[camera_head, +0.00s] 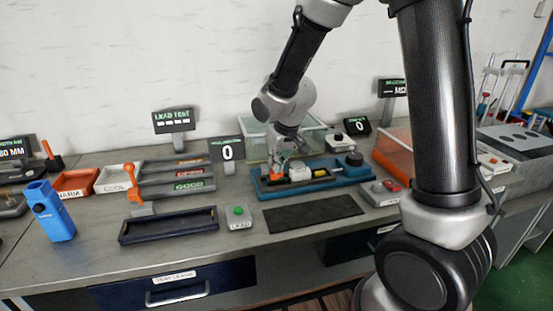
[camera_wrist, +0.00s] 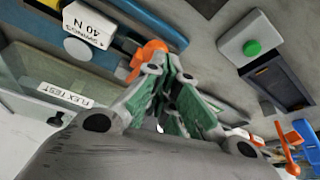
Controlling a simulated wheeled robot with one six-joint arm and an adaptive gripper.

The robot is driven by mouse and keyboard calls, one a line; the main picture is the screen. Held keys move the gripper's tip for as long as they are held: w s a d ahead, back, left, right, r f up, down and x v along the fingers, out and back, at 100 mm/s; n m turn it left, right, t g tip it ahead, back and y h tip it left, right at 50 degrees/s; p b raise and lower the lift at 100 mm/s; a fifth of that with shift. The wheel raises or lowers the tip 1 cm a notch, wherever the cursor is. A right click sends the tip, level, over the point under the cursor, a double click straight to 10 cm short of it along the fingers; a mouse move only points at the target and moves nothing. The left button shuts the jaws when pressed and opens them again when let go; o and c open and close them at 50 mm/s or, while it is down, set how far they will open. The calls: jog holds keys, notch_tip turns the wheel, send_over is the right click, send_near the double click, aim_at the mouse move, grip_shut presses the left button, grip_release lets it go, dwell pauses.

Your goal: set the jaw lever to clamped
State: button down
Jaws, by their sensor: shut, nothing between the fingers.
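The blue fixture (camera_head: 318,184) sits on the bench under my arm. An orange part, which looks like the jaw lever (camera_head: 272,178), is at its left end, partly hidden by my gripper (camera_head: 281,153). In the wrist view the orange lever (camera_wrist: 148,54) lies just beyond the fingertips of my gripper (camera_wrist: 172,66), beside the left finger. The green-padded fingers are shut with nothing between them. I cannot tell whether they touch the lever or which setting it has.
A white block marked 40 N (camera_wrist: 90,25) sits on the fixture. A grey box with a green button (camera_head: 238,213), an empty dark tray (camera_head: 168,226) and a black mat (camera_head: 313,212) lie in front. A clear-walled box (camera_head: 312,140) stands behind.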

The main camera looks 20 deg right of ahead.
jog(key=shift+s+f, duration=0.25)
jog(key=shift+f, duration=0.05)
dwell(0.4)
notch_tip(320, 180, up, 4)
jog(key=w+a, duration=0.1)
jog(key=w, duration=0.1)
jog(key=s+r, duration=0.2)
jog(key=s, duration=0.7)
jog(key=shift+d+r, duration=0.2)
jog(key=shift+d, duration=0.15)
